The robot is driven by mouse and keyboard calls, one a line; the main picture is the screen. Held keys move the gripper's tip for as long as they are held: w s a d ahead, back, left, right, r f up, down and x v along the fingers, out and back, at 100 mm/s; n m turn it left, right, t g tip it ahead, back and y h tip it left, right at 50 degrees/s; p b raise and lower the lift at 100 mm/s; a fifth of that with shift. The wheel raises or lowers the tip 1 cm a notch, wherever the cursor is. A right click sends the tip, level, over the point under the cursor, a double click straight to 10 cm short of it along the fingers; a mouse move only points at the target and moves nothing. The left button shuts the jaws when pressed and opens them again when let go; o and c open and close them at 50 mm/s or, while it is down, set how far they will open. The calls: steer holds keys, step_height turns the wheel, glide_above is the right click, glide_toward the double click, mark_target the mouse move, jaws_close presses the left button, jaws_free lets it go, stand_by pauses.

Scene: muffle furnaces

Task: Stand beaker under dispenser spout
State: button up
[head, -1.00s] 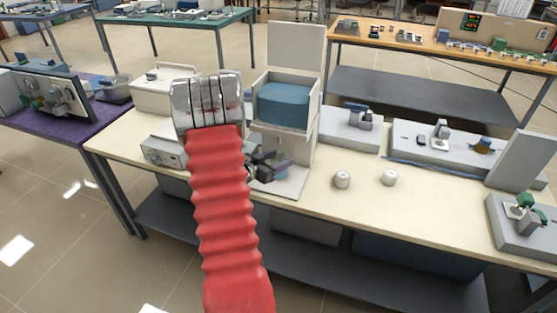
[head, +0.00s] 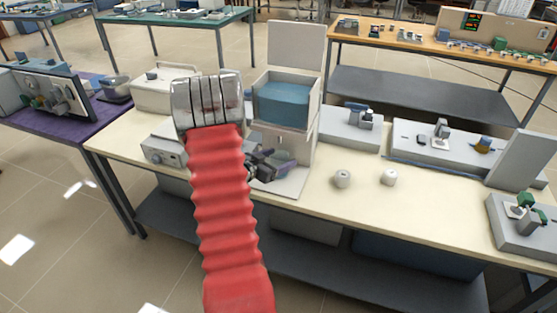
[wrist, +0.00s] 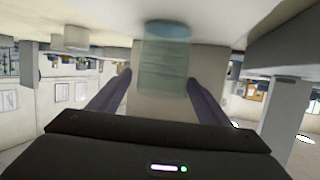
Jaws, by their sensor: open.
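The dispenser is a beige box with an open tank of blue liquid (head: 284,105) on top, a small spout (head: 279,141) on its front and a flat base plate (head: 290,186) below. My gripper (head: 270,163) is low in front of the dispenser, over the base plate. The wrist view is upside down. There the clear teal beaker (wrist: 165,58) stands upright on a pale surface, before a beige block. My open gripper (wrist: 159,82) has one dark finger on each side of it, with a gap at the left. I cannot make the beaker out in the head view.
Two small white pots (head: 342,179) (head: 389,178) stand on the cream bench (head: 410,217) right of the dispenser. A grey control box (head: 164,152) is at the left. Grey stations (head: 430,155) line the back right. The bench front right of the dispenser is clear.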

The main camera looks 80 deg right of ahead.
steer(key=v, duration=1.2)
steer(key=shift+s, duration=0.1)
stand_by(0.4)
